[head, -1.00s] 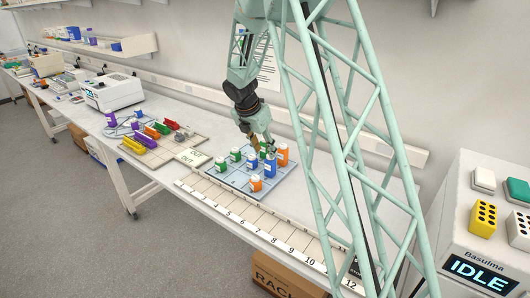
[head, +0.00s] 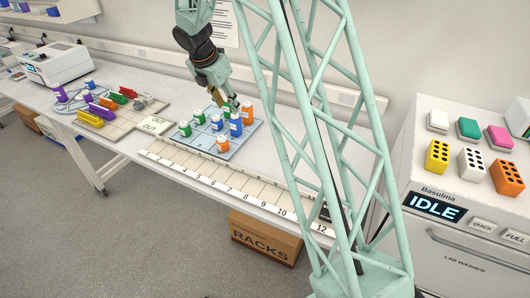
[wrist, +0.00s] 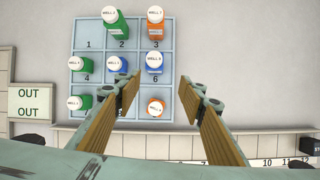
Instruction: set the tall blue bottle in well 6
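The taller-looking blue bottle (wrist: 155,70) with a white cap stands upright in the tray (wrist: 88,30) cell marked 6, the middle row's right cell in the wrist view. It also shows in the head view (head: 235,127). A smaller-looking blue bottle (wrist: 113,75) stands in the middle cell. My gripper (wrist: 168,82) is open, its two fingers wide apart with nothing between them. In the head view my gripper (head: 230,104) is just behind and above the bottles.
Green bottles (wrist: 117,28) and orange bottles (wrist: 156,31) stand in other cells, close around the blue ones. A numbered strip (head: 225,190) runs along the bench front. An OUT mat (head: 153,125) lies left of the tray. A lab washer (head: 455,240) reading IDLE stands at right.

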